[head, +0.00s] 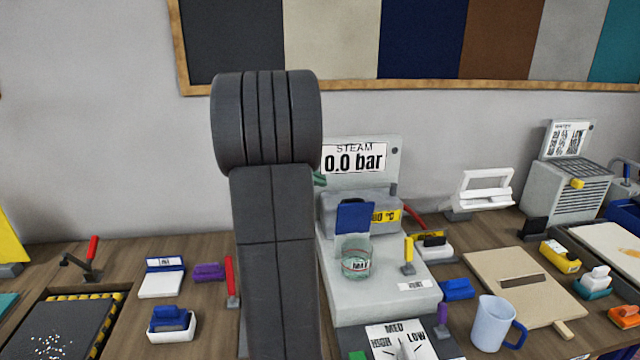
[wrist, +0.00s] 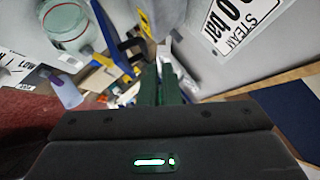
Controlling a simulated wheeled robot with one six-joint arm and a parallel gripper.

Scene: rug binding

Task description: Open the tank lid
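The clear glass tank (head: 357,262) with a MAX mark stands on the grey steam unit (head: 390,305). Its round rim shows in the wrist view (wrist: 64,22). A blue lid (head: 354,216) stands steeply tilted up at the back of the tank, and the tank's mouth looks uncovered. The lid seems to show as a narrow blue strip beside the rim in the wrist view (wrist: 104,32). My gripper (wrist: 164,72) has its dark green fingers close together, with nothing seen between them. It is near the steam sign, apart from the lid; my arm hides most of it in the head view.
The steam sign (head: 354,158) reads 0.0 bar behind the unit. A yellow-handled lever (head: 408,252) stands right of the tank, and a red lever (head: 231,280) stands left of the unit. A mug (head: 497,322) and a wooden board (head: 520,285) lie further right.

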